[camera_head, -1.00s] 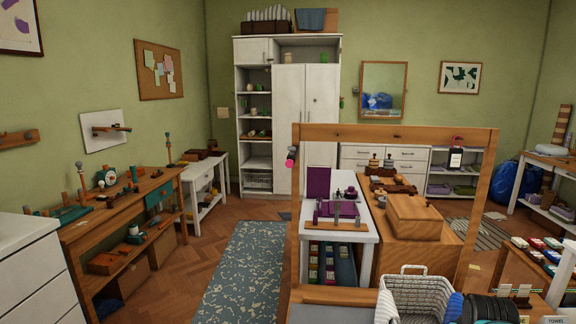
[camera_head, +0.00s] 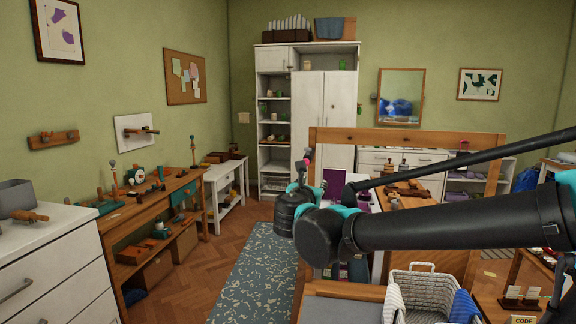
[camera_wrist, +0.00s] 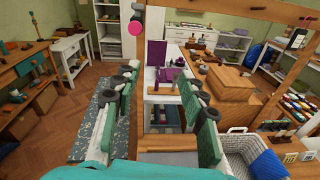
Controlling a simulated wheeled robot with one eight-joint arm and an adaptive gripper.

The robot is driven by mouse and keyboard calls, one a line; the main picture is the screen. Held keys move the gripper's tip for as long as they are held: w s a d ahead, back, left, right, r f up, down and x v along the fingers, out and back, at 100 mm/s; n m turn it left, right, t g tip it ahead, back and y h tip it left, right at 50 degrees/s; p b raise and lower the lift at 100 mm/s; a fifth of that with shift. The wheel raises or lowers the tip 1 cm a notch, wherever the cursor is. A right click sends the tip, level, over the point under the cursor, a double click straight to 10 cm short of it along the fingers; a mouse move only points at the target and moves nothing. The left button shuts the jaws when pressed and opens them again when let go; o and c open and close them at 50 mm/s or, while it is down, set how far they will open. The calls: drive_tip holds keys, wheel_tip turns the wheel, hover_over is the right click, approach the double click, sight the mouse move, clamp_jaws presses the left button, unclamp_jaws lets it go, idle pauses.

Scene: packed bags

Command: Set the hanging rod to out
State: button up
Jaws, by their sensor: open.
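A wooden frame (camera_head: 410,139) stands right of centre in the head view. A short dark piece with a round pink end (camera_wrist: 135,27) sits by its left post in the wrist view; it looks like the hanging rod, though I cannot be sure. My arm hides part of the frame in the head view.
Behind the frame is a wooden box (camera_wrist: 226,82) on a bench. A wall panel with a wooden bar (camera_head: 136,130) hangs at left. Open floor with a blue rug (camera_head: 250,275) lies left of the frame.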

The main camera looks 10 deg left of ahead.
drive_tip(key=a+r+n+y, duration=0.1)
drive_tip(key=a+r+n, duration=0.1)
drive_tip(key=a+r, duration=0.15)
drive_tip(key=shift+t, duration=0.4)
drive_tip(key=w, duration=1)
drive_tip(key=w+f, duration=0.1)
drive_tip(key=w, duration=0.5)
drive_tip(key=shift+w+a, duration=0.1)
drive_tip(key=shift+c, duration=0.6)
clamp_jaws()
